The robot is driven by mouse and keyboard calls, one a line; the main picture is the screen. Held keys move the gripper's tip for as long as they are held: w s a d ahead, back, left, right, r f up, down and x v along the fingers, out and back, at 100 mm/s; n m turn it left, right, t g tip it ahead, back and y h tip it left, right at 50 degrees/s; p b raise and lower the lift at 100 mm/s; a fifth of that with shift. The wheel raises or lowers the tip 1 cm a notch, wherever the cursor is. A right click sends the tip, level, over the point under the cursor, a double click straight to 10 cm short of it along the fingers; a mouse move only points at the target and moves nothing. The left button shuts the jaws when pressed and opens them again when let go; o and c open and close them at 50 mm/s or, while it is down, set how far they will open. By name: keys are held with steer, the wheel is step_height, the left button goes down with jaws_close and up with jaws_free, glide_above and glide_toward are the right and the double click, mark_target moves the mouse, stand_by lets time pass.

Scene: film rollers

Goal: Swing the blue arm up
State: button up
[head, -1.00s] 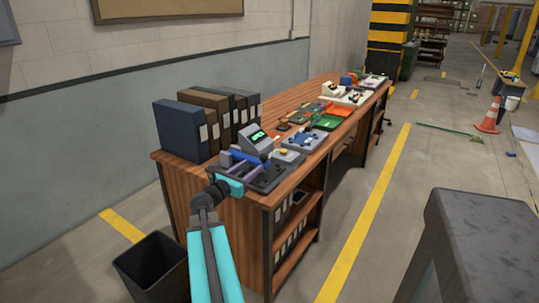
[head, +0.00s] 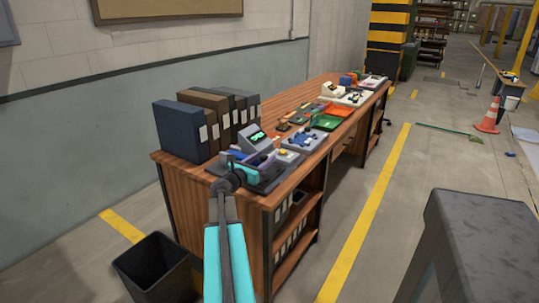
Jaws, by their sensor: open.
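The film roller device sits at the near end of the wooden desk, with a dark base (head: 277,180) and purple rollers (head: 264,161). A blue-grey part (head: 229,157) shows at its left side; it looks like the blue arm, but it is small and partly behind my gripper, so its angle is unclear. My gripper (head: 249,174) is open at the device's near left side, overlapping it in the head view. Its fingertips are too small to tell whether they touch the blue part.
A display unit (head: 257,138) stands just behind the rollers. Several binders (head: 181,131) stand to the left. More small devices and an orange tray (head: 341,109) lie farther along the desk (head: 290,96). A black bin (head: 152,266) stands on the floor at the near left.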

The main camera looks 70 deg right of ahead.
steer(key=shift+x, duration=2.3)
jaws_close()
steer(key=shift+s+d, duration=0.1)
